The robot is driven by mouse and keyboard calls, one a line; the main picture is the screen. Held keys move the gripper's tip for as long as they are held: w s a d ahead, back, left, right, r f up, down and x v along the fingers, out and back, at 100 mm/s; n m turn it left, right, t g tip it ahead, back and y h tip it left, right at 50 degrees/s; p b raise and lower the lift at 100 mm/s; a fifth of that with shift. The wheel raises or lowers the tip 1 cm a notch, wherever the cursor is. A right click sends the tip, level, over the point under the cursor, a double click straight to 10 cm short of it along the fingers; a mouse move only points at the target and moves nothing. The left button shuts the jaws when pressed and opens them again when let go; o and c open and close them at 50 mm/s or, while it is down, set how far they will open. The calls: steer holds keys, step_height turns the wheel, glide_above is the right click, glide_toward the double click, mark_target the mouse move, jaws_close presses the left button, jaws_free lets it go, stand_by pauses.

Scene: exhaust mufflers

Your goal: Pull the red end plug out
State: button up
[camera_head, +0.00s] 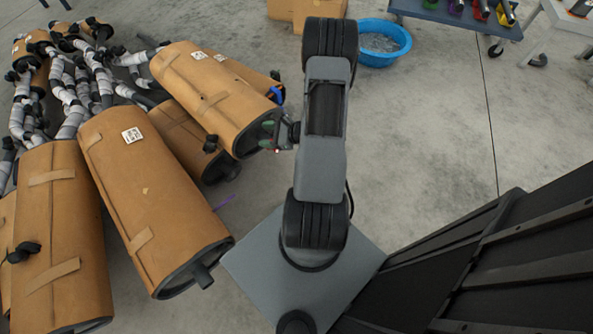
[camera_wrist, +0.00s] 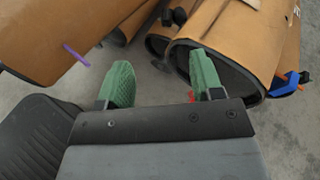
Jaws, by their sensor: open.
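My gripper (camera_head: 268,135) is at the near end of a brown-wrapped muffler (camera_head: 215,95) in the head view. The muffler's dark end (camera_wrist: 220,75) lies behind that fingertip. I cannot tell whether the finger touches it.
Several other wrapped mufflers (camera_head: 150,195) with grey-wrapped pipes lie at the left. A blue clip-like part (camera_wrist: 284,84) with red-orange bits is beside the muffler. A purple stick (camera_wrist: 76,55) shows near another muffler.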

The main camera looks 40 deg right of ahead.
steer(key=s+d+f+m+t+h+b, duration=0.1)
steer(key=s+d+f+m+h+b, duration=0.15)
steer(key=f, duration=0.35)
steer(key=s+d+f+m+h+b, duration=0.1)
steer(key=d+f+m+h, duration=0.1)
steer(key=d+f+m, duration=0.3)
steer(key=s+f+m+t+h+b, duration=0.1)
steer(key=s+f+m+h, duration=0.15)
steer(key=f, duration=0.45)
steer(key=shift+h, duration=0.3)
steer(key=b+x, duration=0.1)
steer(key=x, duration=0.3)
steer(key=b+x, duration=0.1)
steer(key=x, duration=0.4)
steer(key=f+b+x, duration=0.1)
steer(key=b+x, duration=0.1)
steer(key=x, duration=0.2)
steer(key=shift+w+d, duration=0.15)
steer(key=c, duration=1)
steer(key=shift+s+p, duration=0.45)
steer(key=shift+s, duration=3)
